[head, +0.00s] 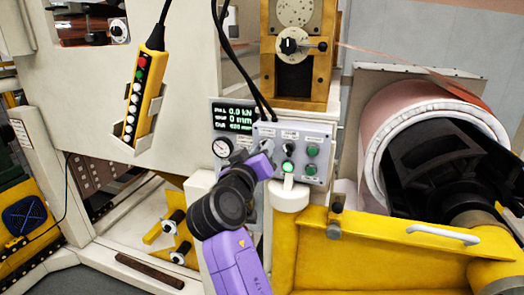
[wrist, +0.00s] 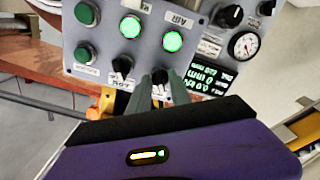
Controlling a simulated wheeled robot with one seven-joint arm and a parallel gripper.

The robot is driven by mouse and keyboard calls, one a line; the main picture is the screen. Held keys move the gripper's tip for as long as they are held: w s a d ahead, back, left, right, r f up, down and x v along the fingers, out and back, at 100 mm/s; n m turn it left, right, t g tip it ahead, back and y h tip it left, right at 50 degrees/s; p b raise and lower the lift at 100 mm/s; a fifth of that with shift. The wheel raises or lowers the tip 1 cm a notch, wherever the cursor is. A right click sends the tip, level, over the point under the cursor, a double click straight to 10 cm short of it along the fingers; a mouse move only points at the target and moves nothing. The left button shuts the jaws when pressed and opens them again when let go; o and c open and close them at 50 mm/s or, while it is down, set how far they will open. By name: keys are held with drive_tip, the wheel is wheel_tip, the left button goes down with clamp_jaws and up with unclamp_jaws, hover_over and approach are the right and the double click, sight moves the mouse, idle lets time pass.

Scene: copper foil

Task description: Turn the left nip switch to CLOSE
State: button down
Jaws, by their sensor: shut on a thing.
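The grey control panel (head: 316,135) carries black rotary switches and green buttons. My gripper (head: 266,152) is in front of its left part and hides the left switch in the head view. In the wrist view, which shows the panel upside down, my gripper (wrist: 161,86) has its two grey fingers closed on the black left nip switch (wrist: 160,75). The fingers hide much of the knob, so its exact setting cannot be told. The other black switch (head: 289,149) is just to the right, and it also shows in the wrist view (wrist: 122,65).
Two lit green buttons (wrist: 131,27) (wrist: 172,41) sit close by on the panel. A display (head: 238,112) and a gauge (head: 222,147) are to the left. A white post (head: 289,196) stands below the panel. A yellow pendant (head: 140,100) hangs at the left.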

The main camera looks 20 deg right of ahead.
drive_tip(key=c, duration=1.5)
unclamp_jaws()
drive_tip(key=shift+c, duration=0.2)
drive_tip(key=shift+a, duration=0.1)
drive_tip(key=b+v, duration=0.2)
drive_tip(key=v, duration=0.5)
drive_tip(key=shift+s, duration=0.3)
drive_tip(key=shift+a, duration=0.15)
